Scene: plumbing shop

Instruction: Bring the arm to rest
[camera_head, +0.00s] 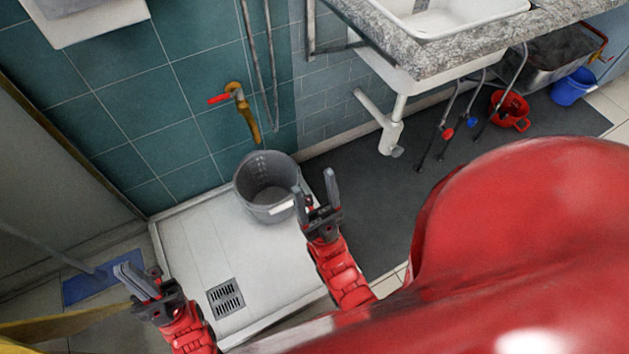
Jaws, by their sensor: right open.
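My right gripper (314,184) is in the middle of the head view, its two fingers spread with a gap between them. It looks empty. One finger overlaps the right rim of a grey bucket (250,192) in the picture; I cannot tell whether they touch. My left gripper (132,279) is at the lower left, over the pale floor tray's left edge. Its fingers look close together, seen at a slant, and hold nothing that I can see.
The bucket stands upright on a white floor tray (190,245) with a drain grate (226,298), below a brass tap (240,105) with a red handle. A stone counter (440,55) with a sink and pipes is at upper right. Red (511,112) and blue (573,87) buckets stand beneath.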

